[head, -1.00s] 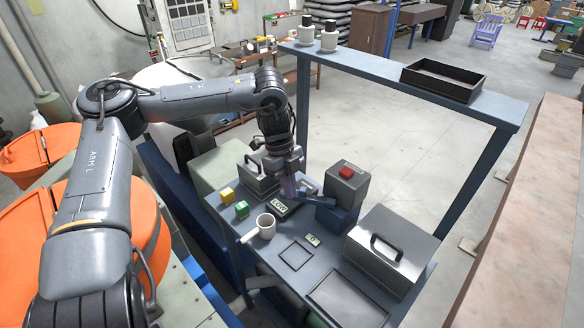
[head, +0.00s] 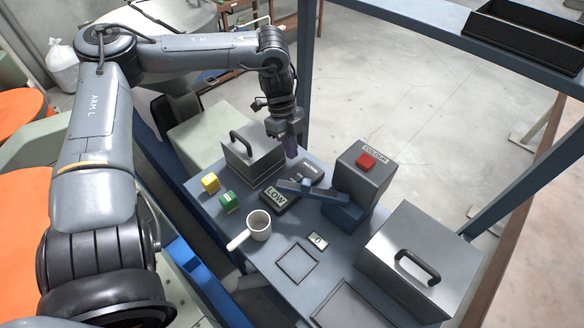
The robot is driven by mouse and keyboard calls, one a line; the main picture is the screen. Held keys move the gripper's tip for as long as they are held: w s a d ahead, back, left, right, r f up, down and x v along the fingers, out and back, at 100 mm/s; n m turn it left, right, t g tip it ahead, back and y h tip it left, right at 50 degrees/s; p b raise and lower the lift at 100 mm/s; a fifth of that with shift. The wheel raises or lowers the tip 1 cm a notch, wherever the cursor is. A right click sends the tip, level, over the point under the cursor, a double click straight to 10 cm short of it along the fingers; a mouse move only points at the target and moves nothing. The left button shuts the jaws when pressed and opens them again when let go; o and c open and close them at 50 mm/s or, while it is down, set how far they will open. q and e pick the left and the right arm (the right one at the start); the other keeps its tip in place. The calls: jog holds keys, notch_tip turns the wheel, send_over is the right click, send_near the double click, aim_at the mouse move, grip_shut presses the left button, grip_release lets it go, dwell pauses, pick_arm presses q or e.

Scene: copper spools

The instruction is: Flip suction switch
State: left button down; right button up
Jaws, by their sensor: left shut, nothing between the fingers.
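A dark switch panel (head: 283,207) lies on the grey-blue bench behind the mug. It bears a pale "LOW" plate (head: 276,197) and a small label (head: 311,168) too small to read surely. My right gripper is out of view.
A grey box with a red button (head: 367,160) stands right of the panel. A handled metal box (head: 255,160) stands left of it, and a larger one (head: 408,285) at front right. A white mug (head: 259,224) and yellow (head: 210,182) and green (head: 229,203) blocks are nearby.

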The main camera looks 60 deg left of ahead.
aim_at(292, 178)
pick_arm(q)
jog(key=shift+s+a+p+x, duration=0.1)
jog(key=shift+a+p+x, duration=0.15)
jog(key=shift+x, duration=1.15)
jog(key=shift+s+a+p+x, duration=0.15)
jog(key=shift+p+x, duration=0.15)
jog(key=shift+x, duration=1.05)
jog(key=shift+a+p+x, duration=0.15)
jog(key=shift+p+x, duration=0.1)
jog(key=shift+x, duration=1.15)
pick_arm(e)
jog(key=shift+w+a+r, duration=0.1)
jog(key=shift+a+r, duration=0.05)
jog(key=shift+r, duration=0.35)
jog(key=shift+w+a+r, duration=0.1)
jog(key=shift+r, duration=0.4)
pick_arm(q)
jog(key=shift+f, duration=0.2)
